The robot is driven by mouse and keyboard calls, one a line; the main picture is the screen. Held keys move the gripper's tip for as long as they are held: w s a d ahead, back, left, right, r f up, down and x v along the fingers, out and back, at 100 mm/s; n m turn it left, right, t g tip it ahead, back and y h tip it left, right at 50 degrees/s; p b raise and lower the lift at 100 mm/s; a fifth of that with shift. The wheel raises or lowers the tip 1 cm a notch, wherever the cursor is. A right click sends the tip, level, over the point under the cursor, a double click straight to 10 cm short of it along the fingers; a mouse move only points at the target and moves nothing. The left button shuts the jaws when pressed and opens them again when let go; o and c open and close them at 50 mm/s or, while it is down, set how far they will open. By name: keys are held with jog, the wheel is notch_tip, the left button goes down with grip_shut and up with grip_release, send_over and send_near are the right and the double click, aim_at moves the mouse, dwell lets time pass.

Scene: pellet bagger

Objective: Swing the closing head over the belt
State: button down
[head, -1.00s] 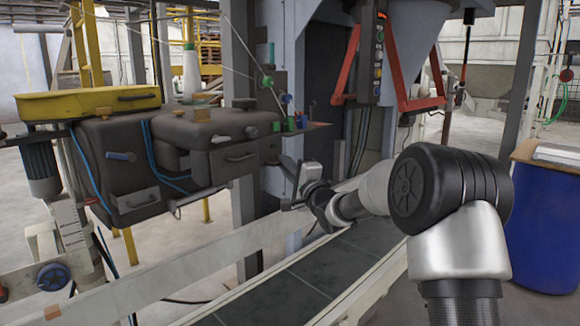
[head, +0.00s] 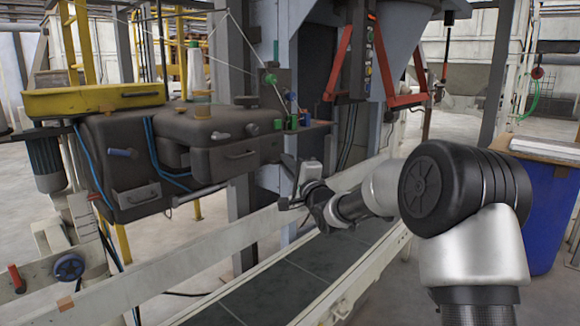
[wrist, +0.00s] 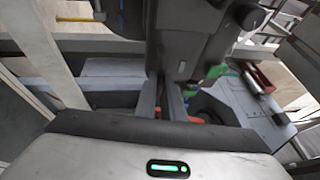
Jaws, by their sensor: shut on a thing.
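The closing head (head: 200,152) is a bulky dark brown machine with handles and blue hoses, in the left half of the head view. It hangs level from its stand (head: 92,225), left of and above the belt. The dark belt (head: 270,290) runs between pale rails from lower left towards the middle. My gripper (head: 287,188) is at the closing head's right end, above the belt. In the wrist view, its fingers (wrist: 172,105) are shut on a dark upright part that appears to be the closing head's handle. The exact contact is partly hidden.
A grey post (head: 243,215) stands close behind the closing head. A hopper frame with red arms (head: 405,100) and a control box (head: 361,75) stands beyond the belt. A blue drum (head: 553,220) is at right. The visible belt surface is clear.

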jog(key=shift+s+a+f, duration=0.1)
jog(key=shift+s+a, duration=0.2)
jog(key=shift+s, duration=0.05)
jog(key=c, duration=1.8)
grip_release()
jog(key=shift+s, duration=0.2)
jog(key=shift+c, duration=0.2)
jog(key=shift+w+d, duration=0.1)
jog(key=shift+d, duration=0.1)
jog(key=p+v, duration=0.2)
jog(key=v, duration=1.5)
